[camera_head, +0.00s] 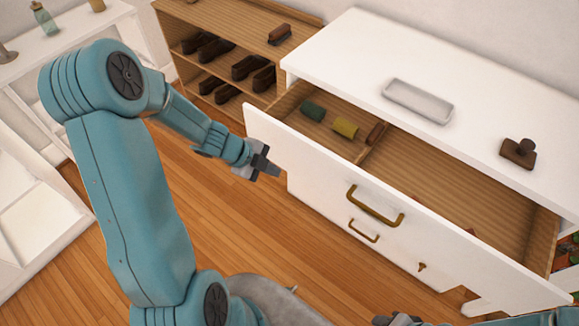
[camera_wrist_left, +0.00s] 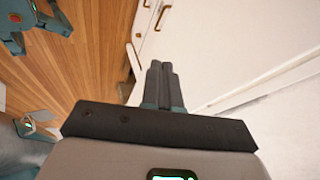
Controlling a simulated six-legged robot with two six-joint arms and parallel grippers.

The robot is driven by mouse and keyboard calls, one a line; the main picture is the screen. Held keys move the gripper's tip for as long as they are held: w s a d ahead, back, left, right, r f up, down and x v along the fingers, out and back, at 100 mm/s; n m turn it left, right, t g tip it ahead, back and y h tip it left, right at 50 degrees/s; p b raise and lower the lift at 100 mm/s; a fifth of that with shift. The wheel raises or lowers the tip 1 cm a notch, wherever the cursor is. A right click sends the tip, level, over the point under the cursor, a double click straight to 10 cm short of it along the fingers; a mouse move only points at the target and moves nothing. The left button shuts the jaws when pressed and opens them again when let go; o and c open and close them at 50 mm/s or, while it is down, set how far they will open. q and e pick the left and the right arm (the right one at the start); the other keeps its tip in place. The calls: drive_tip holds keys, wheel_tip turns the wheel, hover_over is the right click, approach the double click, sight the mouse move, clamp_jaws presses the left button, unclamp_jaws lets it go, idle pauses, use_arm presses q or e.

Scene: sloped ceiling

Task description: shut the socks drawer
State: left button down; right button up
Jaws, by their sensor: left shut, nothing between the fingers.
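The open drawer's white front (camera_head: 310,170) stands well out from the white dresser (camera_head: 345,50). Its brass handle (camera_head: 375,206) is at the middle. Inside are a green roll (camera_head: 313,110), a yellow roll (camera_head: 345,128) and a brown item (camera_head: 376,133) by a wooden divider; the right section looks mostly bare. My left gripper (camera_head: 273,167) is shut and empty by the left end of the front; I cannot tell whether it touches. Its closed fingers (camera_wrist_left: 160,68) show in the left wrist view against white furniture. A dark piece at the head view's bottom edge may be my right gripper, mostly cut off.
A white tray (camera_head: 418,101) and a brown stamp-like object (camera_head: 518,152) sit on the dresser top. A wooden shoe rack (camera_head: 180,45) with dark shoes stands behind left. White shelving (camera_head: 70,45) is at far left. Wooden floor (camera_head: 225,215) is clear before the drawer.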

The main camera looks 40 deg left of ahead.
use_arm(q)
drive_tip(key=b, duration=0.5)
approach(310, 177)
wheel_tip(310, 177, down, 3)
drive_tip(key=s+d, duration=0.2)
drive_tip(key=w+p, duration=0.2)
drive_tip(key=w, duration=0.2)
drive_tip(key=shift+a+f, duration=0.1)
drive_tip(key=shift+w, duration=0.1)
